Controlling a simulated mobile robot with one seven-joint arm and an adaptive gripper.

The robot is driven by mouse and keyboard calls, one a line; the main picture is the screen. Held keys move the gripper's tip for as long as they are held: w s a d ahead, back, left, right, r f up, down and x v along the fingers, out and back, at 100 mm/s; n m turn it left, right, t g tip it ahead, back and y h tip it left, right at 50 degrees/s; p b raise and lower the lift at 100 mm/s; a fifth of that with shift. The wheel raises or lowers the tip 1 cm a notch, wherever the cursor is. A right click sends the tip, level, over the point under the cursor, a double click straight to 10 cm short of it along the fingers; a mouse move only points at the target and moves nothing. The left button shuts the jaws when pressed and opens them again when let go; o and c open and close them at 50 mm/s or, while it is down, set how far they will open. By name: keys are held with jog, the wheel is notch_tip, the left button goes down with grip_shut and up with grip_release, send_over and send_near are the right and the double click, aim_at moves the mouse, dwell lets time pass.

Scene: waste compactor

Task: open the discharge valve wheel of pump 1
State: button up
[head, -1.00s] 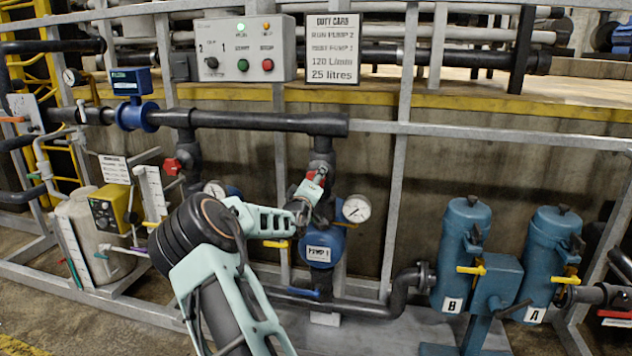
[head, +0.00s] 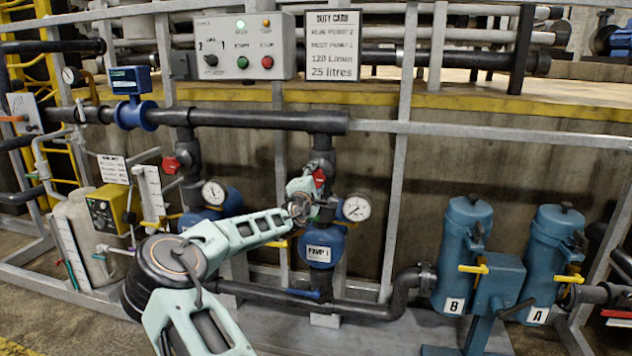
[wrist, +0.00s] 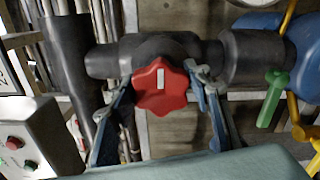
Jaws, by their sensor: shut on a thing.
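The red lobed valve wheel (head: 319,177) sits on the dark vertical pipe above pump 1 (head: 319,246), a blue pump with a white label. In the wrist view the wheel (wrist: 155,88) faces me, with a pale mark running upright on its front. My gripper (head: 314,184) is at the wheel. In the wrist view its two fingers (wrist: 163,80) stand on the left and right of the wheel, shut on its rim. In the head view my gripper hides part of the wheel.
A pressure gauge (head: 356,208) is close to the right of my gripper. A green handle (wrist: 272,98) shows at right in the wrist view. Another red wheel (head: 171,165) is on the left pipe. The control box (head: 240,48) and duty card (head: 333,46) are above.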

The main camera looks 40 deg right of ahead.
jog(key=shift+n, duration=0.3)
jog(key=o, duration=1.2)
jog(key=v, duration=1.2)
